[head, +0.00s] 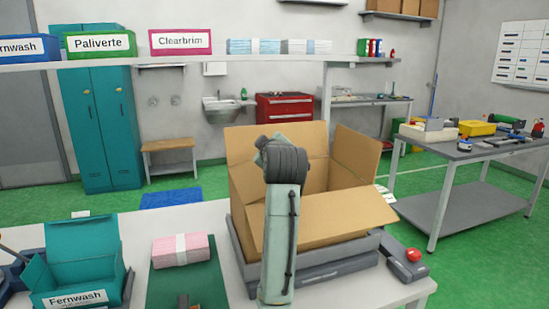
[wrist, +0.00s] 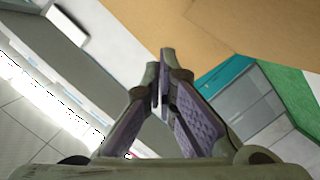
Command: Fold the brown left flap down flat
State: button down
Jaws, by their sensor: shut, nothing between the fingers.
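An open brown cardboard box (head: 242,196) stands in a grey tray (head: 330,262) on the white table in the head view. Its right flap (head: 357,153) and back flap (head: 300,142) stand up, and its front flap (head: 335,225) slopes outward. The left side is partly behind my arm, so I cannot clearly tell the left flap's angle. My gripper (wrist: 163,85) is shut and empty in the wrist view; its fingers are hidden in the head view. A brown cardboard panel (wrist: 250,25) fills the wrist view's upper right, close past the fingertips; contact cannot be told.
Left of the box, a pink mask bundle (head: 183,250) lies on a green mat (head: 205,285), beside an open teal Fernwash carton (head: 72,285). A grey unit with a red button (head: 414,256) is at the right. A shelf (head: 200,64) spans above the table.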

jog(key=s+b, duration=0.1)
jog(key=s, duration=0.2)
jog(key=s+d+r, duration=0.1)
jog(key=s, duration=0.1)
jog(key=s+d+b, duration=0.1)
jog(key=s, duration=0.2)
jog(key=shift+s+d+r+b, duration=0.1)
jog(key=shift+s+r+b, duration=0.1)
jog(key=shift+s+b, duration=0.15)
jog(key=w+a+r+g+y+b, duration=0.1)
jog(key=w+a+r+g+b, duration=0.2)
jog(key=a+r, duration=0.3)
jog(key=m+g+h, duration=0.2)
jog(key=m+g, duration=0.2)
jog(key=m, duration=0.2)
send_over(255, 177)
jog(key=d, duration=0.3)
jog(key=f, duration=0.6)
jog(key=shift+s+d+f, duration=0.15)
jog(key=shift+s+f, duration=0.2)
jog(key=f, duration=0.2)
jog(key=w+f, duration=0.1)
jog(key=shift+d+f+p, duration=0.3)
jog(key=shift+d+p, duration=0.05)
jog(key=shift+d, duration=0.05)
jog(key=shift+f, duration=0.55)
jog(key=shift+d, duration=0.1)
